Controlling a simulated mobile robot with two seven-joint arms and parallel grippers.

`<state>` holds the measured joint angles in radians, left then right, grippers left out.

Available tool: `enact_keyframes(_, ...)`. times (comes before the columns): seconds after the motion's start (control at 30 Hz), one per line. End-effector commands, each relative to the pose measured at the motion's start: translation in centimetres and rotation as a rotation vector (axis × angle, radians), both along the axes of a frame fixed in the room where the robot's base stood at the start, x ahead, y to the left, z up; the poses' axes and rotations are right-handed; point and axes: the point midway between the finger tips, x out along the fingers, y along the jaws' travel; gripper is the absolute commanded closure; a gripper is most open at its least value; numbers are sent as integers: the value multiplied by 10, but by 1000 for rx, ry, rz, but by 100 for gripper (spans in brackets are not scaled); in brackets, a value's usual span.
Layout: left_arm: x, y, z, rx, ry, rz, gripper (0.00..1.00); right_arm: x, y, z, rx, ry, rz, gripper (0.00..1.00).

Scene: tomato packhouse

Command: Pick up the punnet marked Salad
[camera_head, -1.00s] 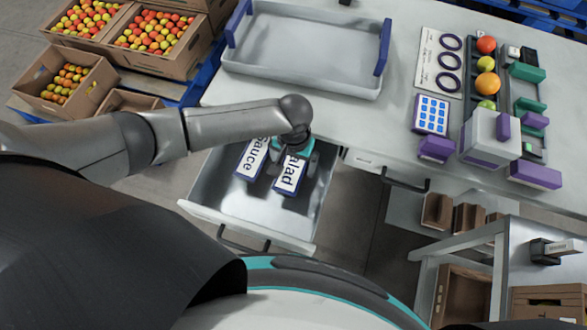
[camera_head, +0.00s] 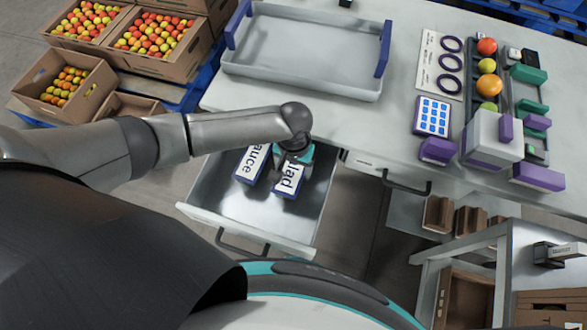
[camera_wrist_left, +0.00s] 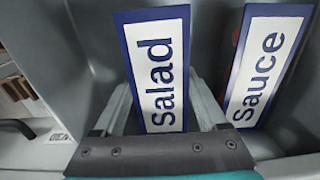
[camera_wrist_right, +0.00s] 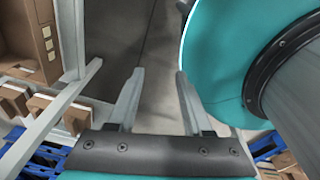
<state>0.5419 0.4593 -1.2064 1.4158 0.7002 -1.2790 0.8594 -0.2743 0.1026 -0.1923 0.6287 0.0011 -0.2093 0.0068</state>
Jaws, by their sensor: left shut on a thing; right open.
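The punnet marked Salad (camera_head: 288,184) lies in the open drawer, its white label with blue edging facing up. My left gripper (camera_head: 294,162) reaches down over it and hides the first letters of its label. In the left wrist view the Salad punnet (camera_wrist_left: 158,65) sits between the two fingers of the left gripper (camera_wrist_left: 165,115), which is shut on it. The punnet marked Sauce (camera_head: 252,165) lies beside it, to the left in the head view; it also shows in the left wrist view (camera_wrist_left: 267,65). My right gripper (camera_wrist_right: 155,90) is open and empty over the floor.
The drawer's front wall (camera_head: 245,230) and handle face me. A grey tray with blue handles (camera_head: 300,85) stands on the bench above. Crates of tomatoes (camera_head: 160,40) stand at the far left.

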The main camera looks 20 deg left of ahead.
Motion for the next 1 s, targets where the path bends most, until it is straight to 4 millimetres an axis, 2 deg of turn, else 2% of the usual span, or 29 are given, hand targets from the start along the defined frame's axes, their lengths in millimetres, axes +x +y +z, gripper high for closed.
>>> enact_keyframes(0.03, 0, 0, 0, 1, 1, 0, 78, -1, 0, 0, 0, 1, 1, 50)
enact_keyframes(0.13, 0, 1, 0, 1, 1, 0, 88, -1, 0, 0, -1, 2, 1, 50)
enact_keyframes(0.43, 0, 0, 2, 1, 1, 0, 88, -1, 0, 1, -1, 3, 2, 50)
enact_keyframes(0.63, 0, 0, 15, -1, 0, 0, 88, -3, 0, 10, -1, 6, 4, 50)
enact_keyframes(0.9, -45, 2, 15, -1, 5, -1, 88, -20, 5, 27, 4, 37, 10, 50)
enact_keyframes(1.0, -39, 1, 45, -2, -4, 0, 88, -30, 14, 39, 14, 52, 10, 50)
